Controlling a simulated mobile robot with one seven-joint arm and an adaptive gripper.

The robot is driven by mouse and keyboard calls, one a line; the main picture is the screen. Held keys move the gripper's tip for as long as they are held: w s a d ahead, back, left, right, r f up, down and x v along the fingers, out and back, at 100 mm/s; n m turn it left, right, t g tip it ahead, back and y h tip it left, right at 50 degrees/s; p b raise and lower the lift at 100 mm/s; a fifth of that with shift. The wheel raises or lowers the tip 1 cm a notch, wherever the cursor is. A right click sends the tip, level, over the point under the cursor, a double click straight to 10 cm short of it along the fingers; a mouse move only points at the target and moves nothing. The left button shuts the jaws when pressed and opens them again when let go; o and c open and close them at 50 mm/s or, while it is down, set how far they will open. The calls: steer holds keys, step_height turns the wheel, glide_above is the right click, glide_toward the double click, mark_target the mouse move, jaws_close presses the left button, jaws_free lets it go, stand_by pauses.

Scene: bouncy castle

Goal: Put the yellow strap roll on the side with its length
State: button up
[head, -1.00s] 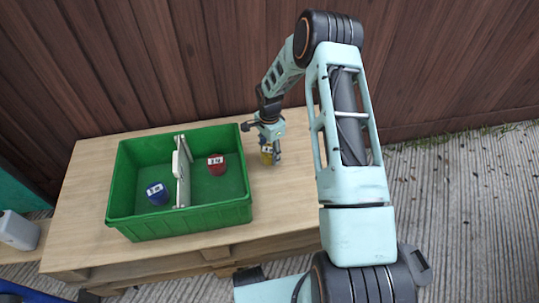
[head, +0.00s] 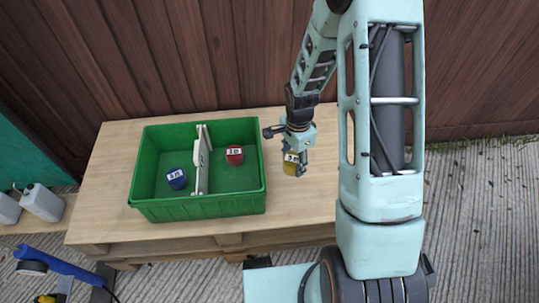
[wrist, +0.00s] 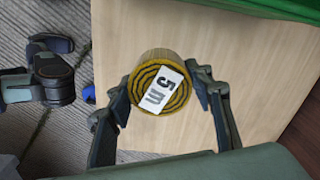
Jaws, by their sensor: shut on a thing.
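The yellow strap roll (wrist: 160,86) shows its coiled end in the wrist view, with a white label (wrist: 160,85) reading "5 m". My gripper (head: 296,160) is shut on the roll, with a finger on each side of it in the wrist view. In the head view the yellow roll (head: 290,165) is over the table, right of the green crate (head: 198,207). A pale upright divider (head: 202,170) splits the crate into two sides. A blue roll (head: 177,179) lies in the left side and a red roll (head: 235,155) in the right side; their labels are too small to read surely.
The crate stands on a wooden pallet table (head: 110,180). A brown plank wall (head: 180,60) rises behind. Bare tabletop lies right of the crate. White jugs (head: 42,202) and a blue tool (head: 52,263) are at the lower left.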

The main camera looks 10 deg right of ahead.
step_height(320, 180, up, 24)
steer(key=w+n, duration=0.3)
steer(key=n, duration=1)
steer(key=shift+r, duration=0.15)
